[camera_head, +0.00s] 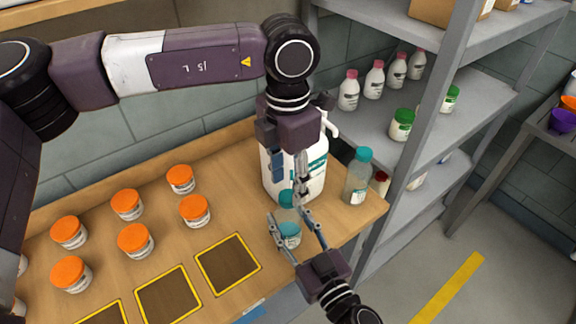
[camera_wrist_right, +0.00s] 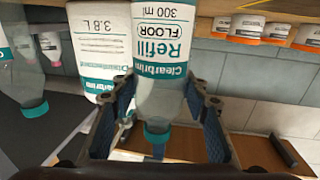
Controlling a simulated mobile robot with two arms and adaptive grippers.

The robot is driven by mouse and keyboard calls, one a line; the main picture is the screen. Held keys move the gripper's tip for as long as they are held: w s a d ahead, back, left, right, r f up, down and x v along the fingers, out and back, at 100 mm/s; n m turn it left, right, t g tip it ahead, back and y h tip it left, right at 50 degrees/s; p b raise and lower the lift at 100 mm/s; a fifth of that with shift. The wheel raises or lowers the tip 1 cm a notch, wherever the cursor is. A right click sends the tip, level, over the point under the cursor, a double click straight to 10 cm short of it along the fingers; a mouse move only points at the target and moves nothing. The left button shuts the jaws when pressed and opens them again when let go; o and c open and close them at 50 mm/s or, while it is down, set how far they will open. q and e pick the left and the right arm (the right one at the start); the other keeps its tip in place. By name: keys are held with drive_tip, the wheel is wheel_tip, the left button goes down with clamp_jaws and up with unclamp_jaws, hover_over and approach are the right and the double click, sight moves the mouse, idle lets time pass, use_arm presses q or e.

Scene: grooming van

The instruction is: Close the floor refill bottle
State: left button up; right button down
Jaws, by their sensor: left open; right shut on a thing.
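The floor refill bottle (camera_wrist_right: 163,98) is a clear bottle with a white and teal label reading "Refill FLOOR 300 ml". It appears upside down in the right wrist view, with a teal cap (camera_wrist_right: 157,132) at its mouth; I cannot tell how tight the cap sits. In the head view the bottle (camera_head: 289,232) stands near the table's front edge, partly hidden by fingers. My right gripper (camera_head: 289,217) is shut around its body, also seen in the right wrist view (camera_wrist_right: 166,95). My left gripper (camera_head: 289,192) is open, pointing down just above and around the teal cap.
A large white disinfectant jug (camera_head: 314,178) stands close behind the grippers. Another clear teal-capped bottle (camera_head: 357,178) stands to its right near the table corner. Several orange-lidded jars (camera_head: 135,240) and yellow-framed dark squares (camera_head: 228,264) occupy the left side. A grey shelf (camera_head: 437,98) holds more bottles.

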sight(288, 196)
use_arm(q)
drive_tip(key=shift+f, duration=1.55)
clamp_jaws()
drive_tip(key=shift+o, duration=0.8)
unclamp_jaws()
wheel_tip(288, 196, up, 12)
